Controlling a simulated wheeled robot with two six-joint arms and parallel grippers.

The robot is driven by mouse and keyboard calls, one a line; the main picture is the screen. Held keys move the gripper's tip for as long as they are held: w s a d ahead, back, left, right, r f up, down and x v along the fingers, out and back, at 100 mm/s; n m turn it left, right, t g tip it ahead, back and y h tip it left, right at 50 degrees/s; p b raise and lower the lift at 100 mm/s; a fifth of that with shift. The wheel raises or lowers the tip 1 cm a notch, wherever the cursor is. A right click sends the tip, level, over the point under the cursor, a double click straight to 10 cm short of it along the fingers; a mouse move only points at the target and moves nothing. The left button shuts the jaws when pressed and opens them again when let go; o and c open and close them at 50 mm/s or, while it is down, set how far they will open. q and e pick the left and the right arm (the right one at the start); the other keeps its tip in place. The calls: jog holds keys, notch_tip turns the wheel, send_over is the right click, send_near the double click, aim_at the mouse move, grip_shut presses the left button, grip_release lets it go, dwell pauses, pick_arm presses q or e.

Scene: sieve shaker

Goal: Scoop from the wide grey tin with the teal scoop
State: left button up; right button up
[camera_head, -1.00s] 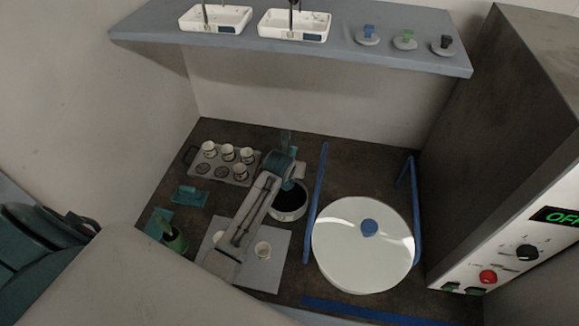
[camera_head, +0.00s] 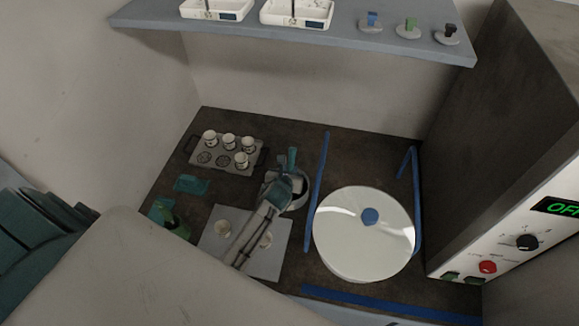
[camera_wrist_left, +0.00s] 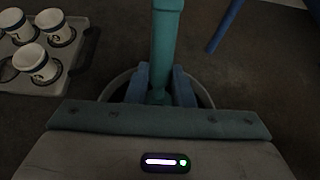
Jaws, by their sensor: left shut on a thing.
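The wide grey tin (camera_head: 301,203) stands on the dark bench, left of the blue strip, and is partly covered by my left arm. It also shows in the left wrist view (camera_wrist_left: 116,88), its rim and dark inside behind the fingers. My left gripper (camera_head: 287,168) is over the tin. In the left wrist view its blue fingers (camera_wrist_left: 160,84) are shut on the upright handle of the teal scoop (camera_wrist_left: 165,40). The scoop's handle (camera_head: 292,155) sticks up above the gripper in the head view. The scoop's lower end is hidden. My right gripper is not in view.
A grey rack (camera_head: 213,152) with several white cups stands behind left. Two cups stand on a pale mat (camera_head: 263,264) under my arm. A large white round lid (camera_head: 350,250) with a blue knob is at right, between blue strips. A teal block (camera_head: 191,184) lies left.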

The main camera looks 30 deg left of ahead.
pick_arm(q)
jog(key=shift+f, duration=0.35)
jog(key=shift+s+d, duration=0.3)
jog(key=shift+s, duration=0.75)
jog(key=shift+s+d, duration=0.25)
jog(key=shift+s, duration=0.75)
jog(key=shift+w+a+r+g, duration=0.15)
jog(key=shift+w+r+g, duration=0.2)
jog(key=shift+r, duration=0.25)
jog(key=shift+w+a+r+g+h, duration=0.1)
jog(key=shift+w+r+g+h, duration=0.2)
jog(key=shift+w+r+g, duration=0.15)
